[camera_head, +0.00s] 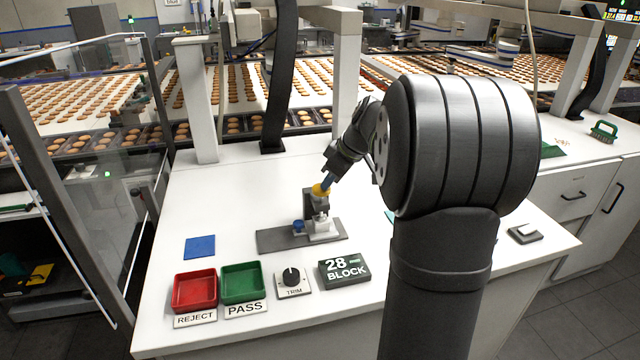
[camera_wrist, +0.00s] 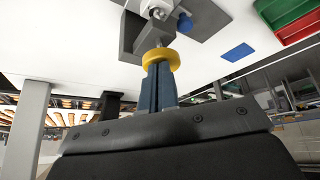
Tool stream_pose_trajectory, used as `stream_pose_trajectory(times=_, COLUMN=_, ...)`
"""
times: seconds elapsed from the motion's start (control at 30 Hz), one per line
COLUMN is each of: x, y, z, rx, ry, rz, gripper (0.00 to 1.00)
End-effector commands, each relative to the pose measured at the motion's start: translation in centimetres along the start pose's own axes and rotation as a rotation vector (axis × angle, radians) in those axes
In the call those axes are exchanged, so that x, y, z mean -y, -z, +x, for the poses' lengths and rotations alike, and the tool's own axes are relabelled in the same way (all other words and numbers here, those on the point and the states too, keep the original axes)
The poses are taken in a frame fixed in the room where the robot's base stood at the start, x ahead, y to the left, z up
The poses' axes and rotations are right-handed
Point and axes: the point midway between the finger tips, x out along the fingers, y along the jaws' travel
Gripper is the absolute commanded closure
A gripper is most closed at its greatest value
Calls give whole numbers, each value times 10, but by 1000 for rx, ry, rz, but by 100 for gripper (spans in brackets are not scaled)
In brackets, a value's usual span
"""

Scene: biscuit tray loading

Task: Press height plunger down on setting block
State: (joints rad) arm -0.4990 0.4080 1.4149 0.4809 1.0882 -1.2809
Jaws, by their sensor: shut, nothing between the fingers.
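The setting block (camera_head: 310,219) is a small grey and white fixture on a dark grey base plate (camera_head: 275,241), on the white bench. It has a blue knob (camera_head: 298,226) low on its left side. The yellow plunger cap (camera_head: 320,190) sits on top of it. My gripper (camera_head: 328,180) reaches down from the upper right, tilted, with its fingertips at the cap. In the wrist view the shut blue fingers (camera_wrist: 158,75) meet the yellow ring-like cap (camera_wrist: 160,57), and nothing shows between them. Whether the tips press on the cap or only touch it, I cannot tell.
A red REJECT tray (camera_head: 195,290), a green PASS tray (camera_head: 243,283), a TRIM dial (camera_head: 291,278) and a 28 BLOCK display (camera_head: 343,270) stand along the front. A blue square (camera_head: 200,247) lies to the left. Posts and biscuit conveyors stand behind.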

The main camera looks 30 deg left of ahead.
Motion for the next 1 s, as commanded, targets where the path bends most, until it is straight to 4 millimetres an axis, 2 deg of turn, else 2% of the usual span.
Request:
stream_pose_trajectory(times=0.03, x=4, y=-37, z=15, rx=60, ry=39, rz=25, gripper=100)
stream_pose_trajectory(times=0.13, x=4, y=-40, z=12, rx=61, ry=43, rz=24, gripper=100)
stream_pose_trajectory(times=0.47, x=4, y=-35, z=3, rx=53, ry=37, rz=21, gripper=100)
stream_pose_trajectory(times=0.67, x=2, y=-32, z=-33, rx=52, ry=33, rz=21, gripper=100)
stream_pose_trajectory(times=1.0, x=-1, y=-29, z=-116, rx=54, ry=34, rz=21, gripper=100)
